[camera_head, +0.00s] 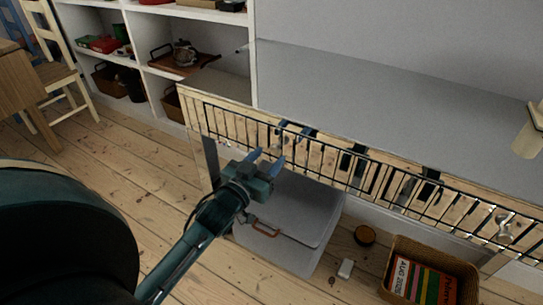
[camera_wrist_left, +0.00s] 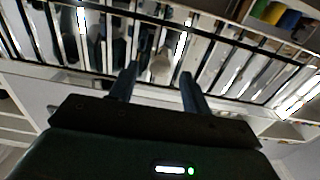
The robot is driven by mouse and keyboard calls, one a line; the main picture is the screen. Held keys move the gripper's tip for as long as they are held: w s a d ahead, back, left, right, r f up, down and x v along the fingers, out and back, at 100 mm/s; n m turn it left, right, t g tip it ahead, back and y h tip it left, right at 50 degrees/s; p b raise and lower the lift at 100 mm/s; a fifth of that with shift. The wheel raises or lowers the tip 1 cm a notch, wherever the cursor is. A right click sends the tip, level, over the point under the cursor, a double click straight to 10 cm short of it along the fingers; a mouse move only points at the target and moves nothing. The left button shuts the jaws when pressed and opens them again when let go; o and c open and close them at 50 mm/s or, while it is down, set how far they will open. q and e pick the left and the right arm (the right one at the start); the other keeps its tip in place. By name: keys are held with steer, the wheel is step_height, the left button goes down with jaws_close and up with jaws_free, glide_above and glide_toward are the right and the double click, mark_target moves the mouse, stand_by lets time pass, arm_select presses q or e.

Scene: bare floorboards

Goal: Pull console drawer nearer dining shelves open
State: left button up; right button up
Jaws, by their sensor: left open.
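The console (camera_head: 380,90) has a grey top, and its front is a shiny reflective face behind dark vertical bars. The drawer nearer the shelves (camera_head: 228,122) is the left part of that front and looks closed. My left gripper (camera_head: 266,160) is open in front of it, fingers pointing at the bars. In the left wrist view a pale round knob (camera_wrist_left: 160,68) shows between and beyond the open fingers (camera_wrist_left: 158,85); I cannot tell whether they touch it. In the head view the gripper largely hides this knob. My right gripper is not in view.
White shelves (camera_head: 253,60) stand left of the console. Another knob (camera_head: 503,222) is on its right part. Below are a grey lidded box (camera_head: 290,215), a wicker basket (camera_head: 462,270) with books and a small round jar (camera_head: 365,236). A chair (camera_head: 60,75) stands far left.

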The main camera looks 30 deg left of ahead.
arm_select(q)
steer(key=shift+w, duration=1.35)
steer(key=shift+c, duration=0.3)
jaws_close()
